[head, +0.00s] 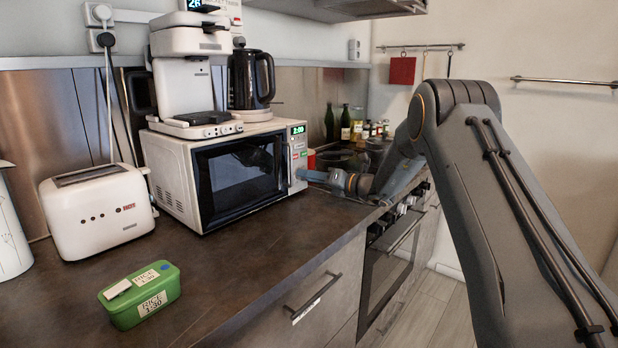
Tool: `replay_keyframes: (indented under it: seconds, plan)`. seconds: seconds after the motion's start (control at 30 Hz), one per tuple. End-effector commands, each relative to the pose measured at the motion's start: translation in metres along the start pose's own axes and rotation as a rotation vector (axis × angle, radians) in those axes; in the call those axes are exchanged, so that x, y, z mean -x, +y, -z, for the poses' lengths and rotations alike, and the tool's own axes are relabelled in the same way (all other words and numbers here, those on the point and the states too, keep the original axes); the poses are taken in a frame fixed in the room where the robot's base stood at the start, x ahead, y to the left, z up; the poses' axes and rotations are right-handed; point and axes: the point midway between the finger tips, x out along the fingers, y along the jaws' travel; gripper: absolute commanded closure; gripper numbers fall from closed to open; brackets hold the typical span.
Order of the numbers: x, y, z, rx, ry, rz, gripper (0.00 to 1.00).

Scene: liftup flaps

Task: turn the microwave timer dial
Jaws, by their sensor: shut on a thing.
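The white microwave (176,184) stands on the dark counter with its dark-windowed door shut. Its control panel (299,156) is on the right side of the front, with a green display on top reading about 2:00. My gripper (304,175) reaches in from the right at the lower part of that panel, its tip touching or nearly touching it. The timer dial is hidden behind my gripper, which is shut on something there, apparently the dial. The finger details are too small to see.
A coffee machine (186,70) and black kettle (250,80) stand on the microwave. A toaster (97,212) and a green box labelled RICE 1:30 (141,295) are on the counter (240,262) at left. Bottles (345,122) stand behind my arm. The counter before the microwave is clear.

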Motion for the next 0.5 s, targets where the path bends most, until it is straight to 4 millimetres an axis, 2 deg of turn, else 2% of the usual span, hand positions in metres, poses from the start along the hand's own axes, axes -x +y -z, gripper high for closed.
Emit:
replay_keyframes:
  seconds: [0.5]
  plan:
    - [0.0000, -0.0004, 0.0010, -0.033, -0.001, -0.003, 0.94]
